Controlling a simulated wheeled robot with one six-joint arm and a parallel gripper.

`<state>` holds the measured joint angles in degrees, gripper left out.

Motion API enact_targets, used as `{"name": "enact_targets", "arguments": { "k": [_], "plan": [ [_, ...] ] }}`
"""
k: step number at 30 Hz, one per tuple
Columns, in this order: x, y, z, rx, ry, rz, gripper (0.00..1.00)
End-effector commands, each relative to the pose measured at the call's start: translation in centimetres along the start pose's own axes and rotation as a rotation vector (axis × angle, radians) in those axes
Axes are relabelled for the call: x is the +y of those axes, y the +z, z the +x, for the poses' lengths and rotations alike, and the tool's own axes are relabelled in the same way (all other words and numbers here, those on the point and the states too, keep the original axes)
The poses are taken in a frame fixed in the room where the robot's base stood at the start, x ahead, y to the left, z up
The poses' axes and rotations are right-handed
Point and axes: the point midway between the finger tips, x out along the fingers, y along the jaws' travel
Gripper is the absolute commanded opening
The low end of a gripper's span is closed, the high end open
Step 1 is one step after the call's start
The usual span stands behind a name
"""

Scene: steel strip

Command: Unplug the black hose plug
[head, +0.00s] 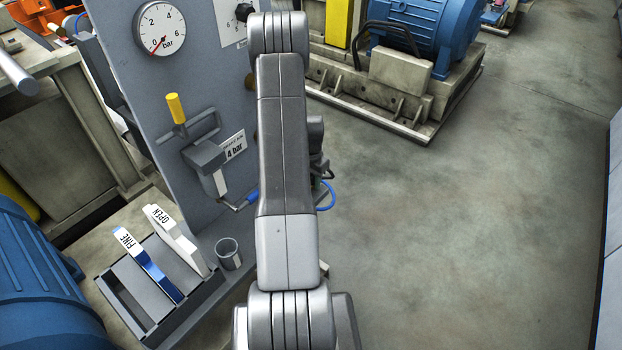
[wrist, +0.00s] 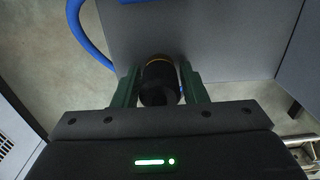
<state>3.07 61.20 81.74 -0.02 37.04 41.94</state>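The black hose plug (wrist: 160,82), a short round body with a brownish-gold ring near its far end, sits between the two green fingers of my gripper (wrist: 160,88) in the wrist view. The fingers lie close along both sides of it. Whether they press on it is too dark and small to tell. A blue hose (wrist: 88,42) curves past at the upper left and also shows right of my arm in the head view (head: 328,196). In the head view my arm hides the plug and most of the gripper.
A grey panel (head: 205,85) carries a gauge (head: 160,28), a yellow-handled lever (head: 177,108) and a "4 bar" label (head: 233,147). Left stand FINE (head: 148,265) and OPEN (head: 178,238) handles and a small cup (head: 228,253). Floor at right is clear.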

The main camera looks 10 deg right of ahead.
Motion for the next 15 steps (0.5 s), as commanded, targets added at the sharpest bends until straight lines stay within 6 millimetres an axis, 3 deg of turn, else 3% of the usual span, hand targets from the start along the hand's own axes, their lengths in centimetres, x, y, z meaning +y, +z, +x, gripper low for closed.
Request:
{"name": "enact_targets", "arguments": {
  "k": [3,15],
  "plan": [
    [0.00,0.00,-0.05,0.000,0.000,0.000,0.57],
    [-0.05,-0.05,-0.89,0.002,-0.002,0.000,0.57]
  ]
}}
